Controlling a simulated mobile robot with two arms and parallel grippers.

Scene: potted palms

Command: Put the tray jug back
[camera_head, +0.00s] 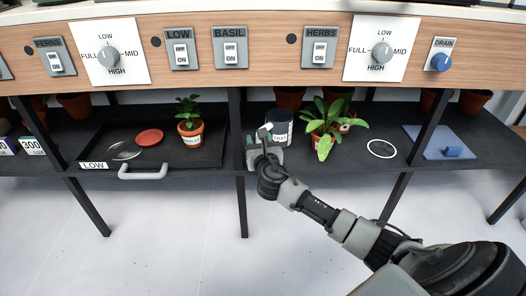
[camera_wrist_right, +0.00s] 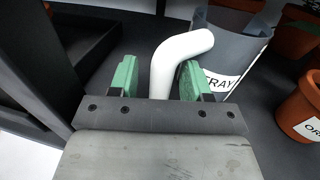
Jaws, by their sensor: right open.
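The tray jug (camera_head: 281,118) is a grey container with a white label, standing on the dark shelf near the middle of the head view. In the right wrist view the jug (camera_wrist_right: 228,48) is at upper right, with part of its TRAY label showing. Its white bent handle (camera_wrist_right: 178,55) lies between the green fingertips of my right gripper (camera_wrist_right: 157,80). The fingers are open, apart on either side of the handle; the right finger looks close to it. In the head view my right gripper (camera_head: 262,143) is just left of the jug. My left gripper is not in view.
A white ring (camera_head: 381,140) marks the shelf to the right, beyond a leafy potted plant (camera_head: 325,128). A black tray (camera_head: 105,155) with a small potted plant (camera_head: 190,128) is at left. A blue board (camera_head: 432,151) lies at right. A control panel (camera_head: 270,45) overhangs the shelf.

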